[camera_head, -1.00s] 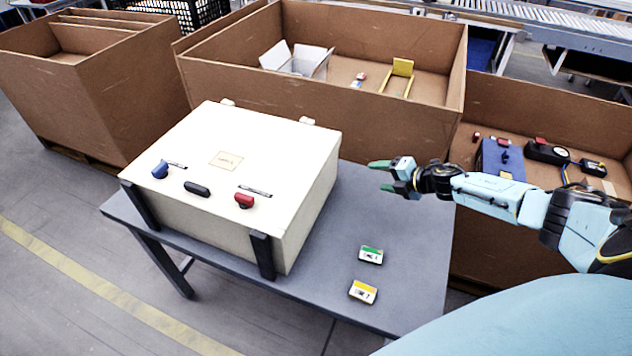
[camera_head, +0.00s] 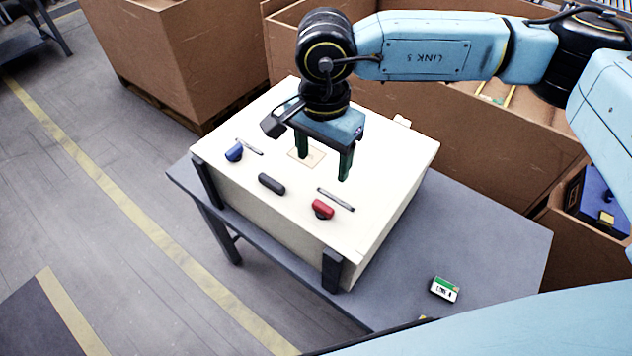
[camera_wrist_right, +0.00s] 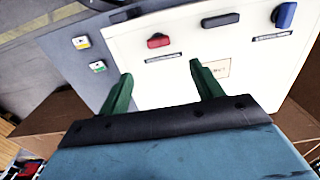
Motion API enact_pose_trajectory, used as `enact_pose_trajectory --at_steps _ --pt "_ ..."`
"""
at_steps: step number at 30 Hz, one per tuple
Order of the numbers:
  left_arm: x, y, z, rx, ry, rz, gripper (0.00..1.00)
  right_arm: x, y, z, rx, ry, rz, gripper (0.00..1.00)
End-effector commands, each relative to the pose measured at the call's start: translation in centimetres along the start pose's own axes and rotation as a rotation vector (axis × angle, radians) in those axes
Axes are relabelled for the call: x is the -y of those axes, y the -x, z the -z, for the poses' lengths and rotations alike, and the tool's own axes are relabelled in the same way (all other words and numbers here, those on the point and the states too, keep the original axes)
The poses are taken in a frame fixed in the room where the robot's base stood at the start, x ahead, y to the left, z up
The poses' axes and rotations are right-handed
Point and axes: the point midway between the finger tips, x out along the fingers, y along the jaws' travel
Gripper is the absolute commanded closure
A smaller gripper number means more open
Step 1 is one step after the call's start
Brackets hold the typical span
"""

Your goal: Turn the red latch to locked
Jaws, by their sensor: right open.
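The red latch (camera_head: 322,209) sits on the cream box lid (camera_head: 390,150) near its front right corner, beside a slotted grey label strip (camera_head: 336,199). It also shows in the right wrist view (camera_wrist_right: 158,41), beyond the fingertips. A blue latch (camera_head: 234,152) is at the lid's front left, with a black handle (camera_head: 271,184) between the two. My right gripper (camera_head: 323,168) is open and empty, pointing down above the lid, behind the red latch and apart from it. In the wrist view its green fingers (camera_wrist_right: 158,85) are spread wide. My left gripper is not in view.
The box stands on a grey table (camera_head: 490,235) with dark corner brackets (camera_head: 333,268). A green-and-white card (camera_head: 444,289) lies on the table at right. Large cardboard bins (camera_head: 185,60) stand behind. The table right of the box is mostly clear.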

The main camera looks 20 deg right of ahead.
Motion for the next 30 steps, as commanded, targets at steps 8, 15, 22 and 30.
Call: enact_pose_trajectory --at_steps 8,15,22,30 --pt "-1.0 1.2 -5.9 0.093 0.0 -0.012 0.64 -0.1 -4.5 -0.1 0.0 0.002 -0.005 0.35" --pt "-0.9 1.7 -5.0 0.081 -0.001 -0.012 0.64 -0.1 -9.5 -0.1 0.001 -0.001 -0.004 0.35" --pt "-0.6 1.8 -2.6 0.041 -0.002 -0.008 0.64 0.0 -12.4 0.0 0.001 -0.002 -0.002 0.35" --pt "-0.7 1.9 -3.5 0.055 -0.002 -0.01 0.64 0.0 -13.1 0.0 0.001 -0.001 0.0 0.35"
